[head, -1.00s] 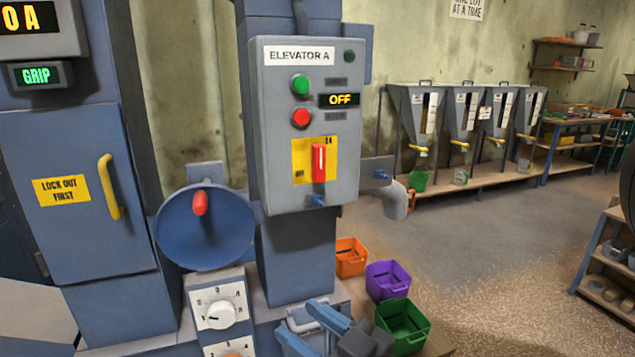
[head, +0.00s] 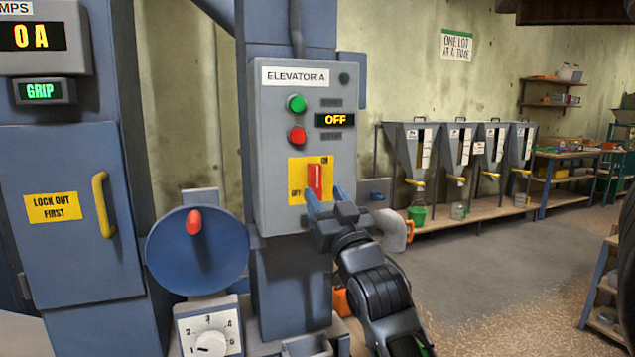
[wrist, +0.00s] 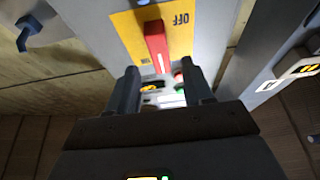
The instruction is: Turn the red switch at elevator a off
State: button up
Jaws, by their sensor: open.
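The red switch (head: 315,179) is a handle on a yellow plate (head: 296,172) low on the grey Elevator A panel (head: 270,150). The handle stands upright, with the OFF mark to its left and another mark above right. In the wrist view the red switch (wrist: 157,45) shows large, with its near end in line with the gap between the fingertips. My gripper (head: 327,195) is open, just below and in front of the handle. The wrist view shows both fingers (wrist: 164,78) apart with nothing held. Contact with the switch cannot be told.
Above the switch are a green button (head: 296,103), a red button (head: 297,135) and a display (head: 334,120) reading OFF. A blue wheel (head: 197,250) with a red knob stands to the left. Floor farther right is clear.

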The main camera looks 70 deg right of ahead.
aim_at(317, 183)
jog(key=shift+p+x, duration=0.5)
jog(key=shift+x, duration=1.95)
jog(key=shift+f, duration=0.1)
jog(key=shift+c, duration=0.5)
grip_shut()
